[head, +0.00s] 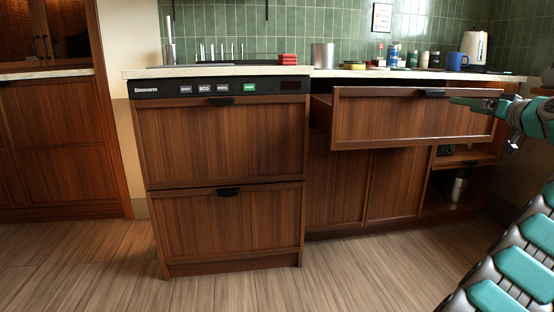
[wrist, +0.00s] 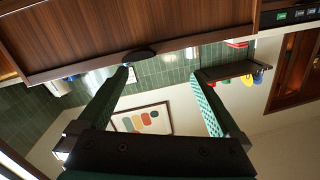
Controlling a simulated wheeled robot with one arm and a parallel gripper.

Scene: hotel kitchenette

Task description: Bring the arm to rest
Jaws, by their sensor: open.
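My arm reaches in from the right edge of the head view, with my gripper (head: 468,102) in front of the right part of a pulled-out drawer (head: 400,119). The gripper tip is just right of the drawer's dark handle (head: 432,93). In the wrist view, which looks upside down, the two fingers of my gripper (wrist: 162,76) are apart with nothing between them. The handle (wrist: 139,55) shows close to the left fingertip; I cannot tell whether they touch. The drawer front (wrist: 120,30) fills the top of that view.
A dishwasher with two shut drawer fronts (head: 220,140) stands left of the open drawer. The counter above holds a metal canister (head: 322,56), red blocks (head: 287,59), a blue mug (head: 456,61) and a kettle (head: 474,47). An open shelf (head: 455,190) lies below the drawer's right end. The floor (head: 330,275) in front is clear.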

